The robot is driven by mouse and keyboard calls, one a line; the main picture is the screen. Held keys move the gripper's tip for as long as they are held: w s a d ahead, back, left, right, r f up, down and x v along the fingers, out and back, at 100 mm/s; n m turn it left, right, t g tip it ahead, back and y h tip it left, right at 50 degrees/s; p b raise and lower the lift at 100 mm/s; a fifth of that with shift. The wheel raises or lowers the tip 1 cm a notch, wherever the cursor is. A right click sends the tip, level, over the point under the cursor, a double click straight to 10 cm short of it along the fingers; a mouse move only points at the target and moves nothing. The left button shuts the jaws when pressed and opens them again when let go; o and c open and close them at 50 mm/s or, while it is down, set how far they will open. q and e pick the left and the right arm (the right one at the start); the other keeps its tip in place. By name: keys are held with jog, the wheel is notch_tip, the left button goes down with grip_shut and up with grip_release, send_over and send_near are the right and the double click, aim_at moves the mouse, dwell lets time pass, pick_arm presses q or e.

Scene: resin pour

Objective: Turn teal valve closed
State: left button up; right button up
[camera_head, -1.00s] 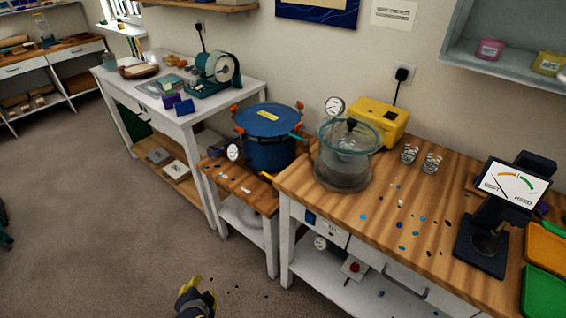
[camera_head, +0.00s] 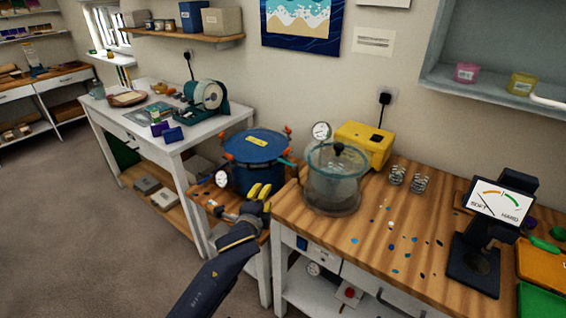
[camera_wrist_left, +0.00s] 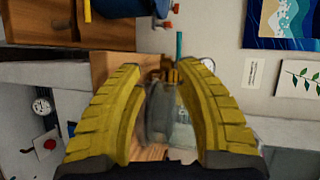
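The teal valve handle (camera_head: 287,162) is a short bar at the right side of the blue pressure pot (camera_head: 256,146), near the glass chamber. In the left wrist view the teal handle (camera_wrist_left: 179,46) stands upright in the picture above a brass-coloured fitting (camera_wrist_left: 170,74), just beyond the gap between my fingertips. My left gripper (camera_head: 260,191) is in front of the pot, with yellow fingers pointing towards it. My right gripper is not in view.
The glass chamber (camera_head: 334,182) stands on the wooden bench close right of the valve, with a yellow box (camera_head: 364,146) behind it. A round gauge (camera_head: 222,179) is on the pot's left. Small jars (camera_head: 396,176) and a meter stand (camera_head: 480,262) are further right.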

aim_at(283, 162)
pick_arm(q)
jog(key=shift+m+h, duration=0.3)
jog(key=shift+m, duration=0.5)
jog(key=r+x, duration=0.1)
jog(key=x, duration=0.5)
jog(key=d+r+x, duration=0.1)
jog(key=x, duration=0.6)
jog(key=r+x, duration=0.1)
jog(key=x, duration=0.5)
jog(key=shift+w+d+r, duration=0.3)
jog(key=shift+w+d, duration=0.05)
jog(key=shift+w, duration=0.2)
grip_shut()
